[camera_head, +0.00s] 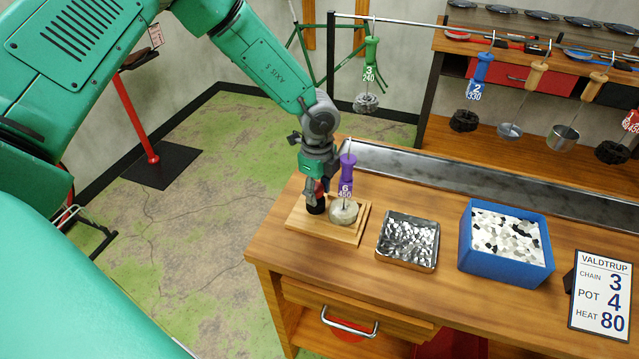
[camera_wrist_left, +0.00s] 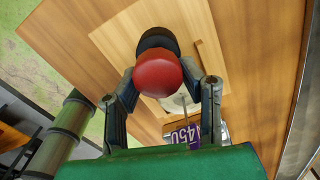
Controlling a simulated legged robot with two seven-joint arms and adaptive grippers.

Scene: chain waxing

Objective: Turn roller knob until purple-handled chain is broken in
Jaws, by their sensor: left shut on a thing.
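The roller knob is a red ball (camera_wrist_left: 158,72) above a black round part (camera_wrist_left: 157,40) in the left wrist view. It stands on a wooden board (camera_head: 296,222) at the workbench's left end; in the head view it is mostly hidden. My left gripper (camera_head: 317,196) reaches down over it from above, its two fingers closed around the red ball, as the left wrist view (camera_wrist_left: 168,88) shows. The purple-handled chain (camera_head: 347,178), tagged 6 and 450, stands upright just right of the gripper. Its pale coil (camera_head: 343,213) is on the same board. My right gripper is not seen.
On the workbench (camera_head: 290,258), right of the board, are a metal tray of shiny pieces (camera_head: 434,260), a blue box of white and dark pieces (camera_head: 465,250) and a VALDTRUP sign (camera_head: 602,293). Other tagged chains hang behind; the green-handled one (camera_head: 370,66) is nearest my arm.

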